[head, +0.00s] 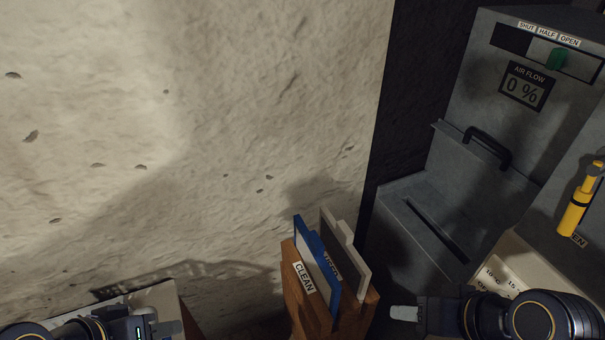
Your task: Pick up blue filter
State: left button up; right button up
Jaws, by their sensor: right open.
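The blue filter (316,262) stands upright in a wooden rack (295,285) at the bottom centre, on the side labelled CLEAN. A second filter with a pale frame and dark face (345,256) stands just right of it in the same rack. My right gripper (405,313) is at the bottom edge, right of the rack, open, with its fingertip towards the rack and apart from the blue filter. My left gripper (165,327) is at the bottom left, well away from the rack; its jaw gap does not show clearly.
A yellow lever (578,208) is at far right. A rough pale wall (200,120) rises behind the rack.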

aim_at(309, 247)
jog(key=i+l+u, duration=0.15)
jog(key=u, duration=0.25)
jog(key=i+l+u, duration=0.1)
jog(key=u, duration=0.25)
jog(key=l, duration=0.1)
